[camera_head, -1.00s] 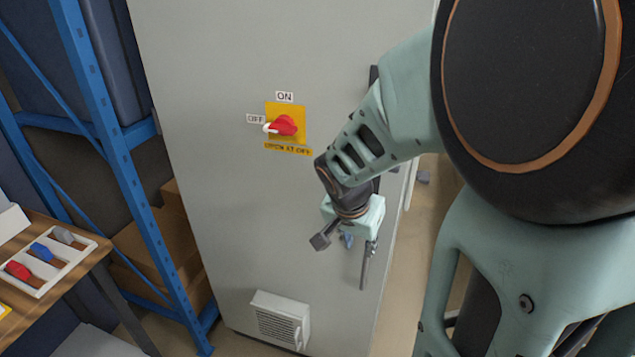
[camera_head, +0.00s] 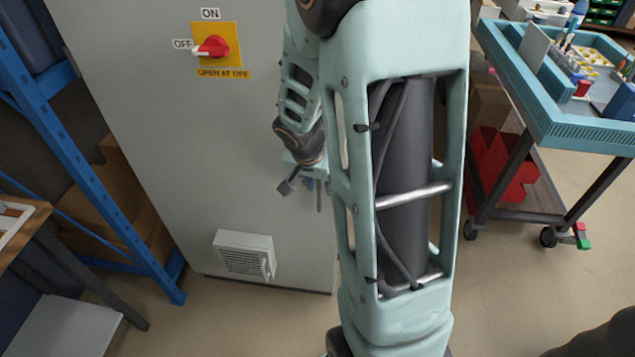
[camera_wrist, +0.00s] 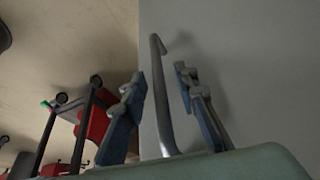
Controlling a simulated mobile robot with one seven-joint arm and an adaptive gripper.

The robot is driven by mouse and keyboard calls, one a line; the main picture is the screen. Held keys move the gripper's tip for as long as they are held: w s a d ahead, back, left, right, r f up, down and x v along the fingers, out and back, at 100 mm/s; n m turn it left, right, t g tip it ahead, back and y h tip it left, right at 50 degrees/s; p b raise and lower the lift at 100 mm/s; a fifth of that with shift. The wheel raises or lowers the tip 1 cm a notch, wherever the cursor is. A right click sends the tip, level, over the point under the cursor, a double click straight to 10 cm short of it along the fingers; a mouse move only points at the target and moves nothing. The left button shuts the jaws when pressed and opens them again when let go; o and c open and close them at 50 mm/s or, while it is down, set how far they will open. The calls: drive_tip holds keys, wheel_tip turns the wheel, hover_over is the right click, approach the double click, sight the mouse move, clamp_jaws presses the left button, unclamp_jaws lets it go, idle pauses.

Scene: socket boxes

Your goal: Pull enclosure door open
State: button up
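The grey enclosure door (camera_head: 150,130) fills the left and middle of the head view and looks shut, though its right edge is behind my arm. Its red rotary switch (camera_head: 213,47) sits on a yellow plate, with the white tip toward the OFF label. My gripper (camera_head: 303,186) is low by the door, partly hidden by my arm. In the wrist view, my gripper (camera_wrist: 160,76) is open, with one finger on each side of the grey bar handle (camera_wrist: 162,105). Gaps show between the fingers and the bar.
A blue shelf frame (camera_head: 85,170) and a table (camera_head: 25,235) stand on the left. A teal-topped cart (camera_head: 560,125) with a red bin (camera_head: 505,170) stands on the right. Open floor (camera_head: 530,290) lies in front of the cart. A vent box (camera_head: 244,254) juts from the lower door.

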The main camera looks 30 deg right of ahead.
drive_tip(key=shift+c, duration=0.3)
clamp_jaws()
